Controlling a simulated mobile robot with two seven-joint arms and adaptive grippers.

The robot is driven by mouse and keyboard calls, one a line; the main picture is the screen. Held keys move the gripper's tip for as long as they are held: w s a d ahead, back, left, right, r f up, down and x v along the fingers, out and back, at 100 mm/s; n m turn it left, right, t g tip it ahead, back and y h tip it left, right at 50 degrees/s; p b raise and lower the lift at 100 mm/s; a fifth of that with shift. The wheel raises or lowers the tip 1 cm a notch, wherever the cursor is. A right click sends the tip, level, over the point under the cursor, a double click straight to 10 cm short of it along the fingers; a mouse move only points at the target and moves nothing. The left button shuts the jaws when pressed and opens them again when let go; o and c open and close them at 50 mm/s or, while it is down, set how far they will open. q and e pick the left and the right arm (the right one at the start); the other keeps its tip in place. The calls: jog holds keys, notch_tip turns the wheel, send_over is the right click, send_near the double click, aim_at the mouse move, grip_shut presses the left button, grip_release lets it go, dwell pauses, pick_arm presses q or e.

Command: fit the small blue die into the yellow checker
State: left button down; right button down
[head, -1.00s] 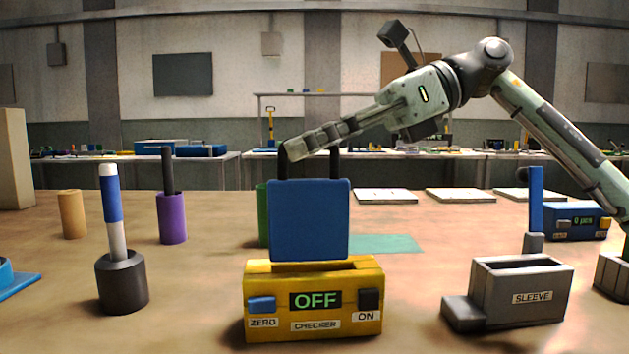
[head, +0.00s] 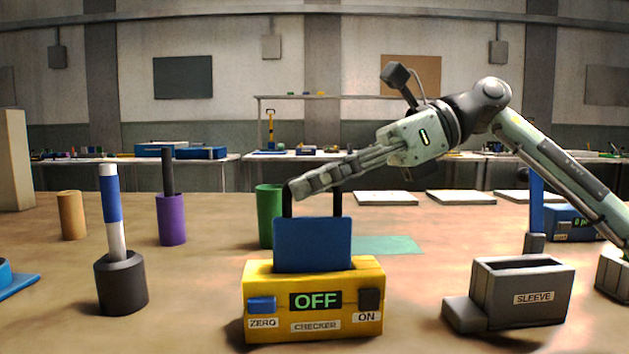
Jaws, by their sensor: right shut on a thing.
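The small blue die (head: 312,243) is a flat blue plate with a dark handle on top. It stands upright with its lower part hidden inside the slot of the yellow checker (head: 257,279). The checker's display reads OFF, with a blue ZERO button on the left and a dark ON button on the right. My right gripper (head: 308,190) is shut on the die's handle, just above the plate. The fingertips partly cover the handle. My left gripper does not show.
A grey sleeve block (head: 520,292) stands to the right of the checker, with a blue-handled tool (head: 536,210) behind it. A dark holder (head: 121,283) with a blue and white stick stands left. A green cylinder (head: 268,218) stands close behind the die.

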jog(key=c, duration=1.6)
grip_release()
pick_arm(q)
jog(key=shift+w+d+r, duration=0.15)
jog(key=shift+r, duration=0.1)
pick_arm(e)
jog(key=shift+r, duration=0.1)
